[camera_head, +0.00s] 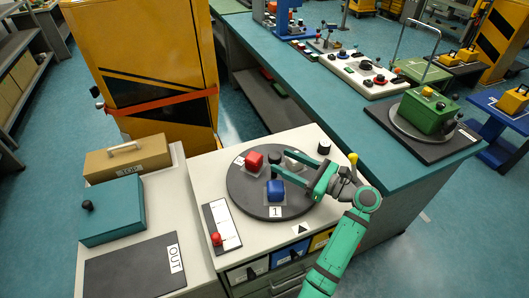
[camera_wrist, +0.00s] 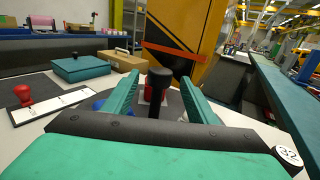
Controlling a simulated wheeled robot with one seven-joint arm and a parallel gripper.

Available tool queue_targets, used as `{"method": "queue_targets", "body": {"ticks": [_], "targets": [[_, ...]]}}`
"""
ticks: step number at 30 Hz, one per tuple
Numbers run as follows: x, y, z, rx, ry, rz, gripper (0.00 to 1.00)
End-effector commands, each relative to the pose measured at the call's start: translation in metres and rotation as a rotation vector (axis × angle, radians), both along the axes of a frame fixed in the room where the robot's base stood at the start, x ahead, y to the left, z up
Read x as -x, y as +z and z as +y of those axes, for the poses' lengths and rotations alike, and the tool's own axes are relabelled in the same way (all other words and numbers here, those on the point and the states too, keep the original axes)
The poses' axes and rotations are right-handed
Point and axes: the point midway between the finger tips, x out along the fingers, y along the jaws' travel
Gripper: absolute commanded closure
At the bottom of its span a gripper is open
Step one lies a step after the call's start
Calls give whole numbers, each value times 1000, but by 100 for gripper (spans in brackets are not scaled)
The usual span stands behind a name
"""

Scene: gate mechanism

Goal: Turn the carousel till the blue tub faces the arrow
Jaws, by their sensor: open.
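The carousel (camera_head: 240,190) is a dark round plate on a white-topped cabinet. The blue tub (camera_head: 275,190) sits on its front part, above a label "1". The red tub (camera_head: 253,161) is at the back left, and a pale tub (camera_head: 293,158) is at the back right, partly hidden by my gripper. A black arrow (camera_head: 300,229) is on the cabinet top in front, right of the blue tub. My gripper (camera_head: 283,164) reaches in from the right, open. In the wrist view a black upright knob (camera_wrist: 160,80) stands between the fingers, with no clear contact.
A white panel with a red knob (camera_head: 216,239) is left of the carousel. A black knob (camera_head: 324,147) stands at the cabinet's back right corner. A teal box (camera_head: 112,210) and tan case (camera_head: 128,158) are farther left. A yellow cabinet (camera_head: 150,50) stands behind.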

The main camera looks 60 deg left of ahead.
Motion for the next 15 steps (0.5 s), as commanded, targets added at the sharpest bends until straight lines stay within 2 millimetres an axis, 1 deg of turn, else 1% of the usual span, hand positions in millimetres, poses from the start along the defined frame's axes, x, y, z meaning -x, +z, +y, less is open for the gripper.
{"method": "queue_targets", "body": {"ticks": [1,3,9,15], "targets": [[6,0,9,1,5,0,48],[12,0,20,1,5,0,48],[28,0,50,1,5,0,48],[38,0,69,0,4,0,48]]}}
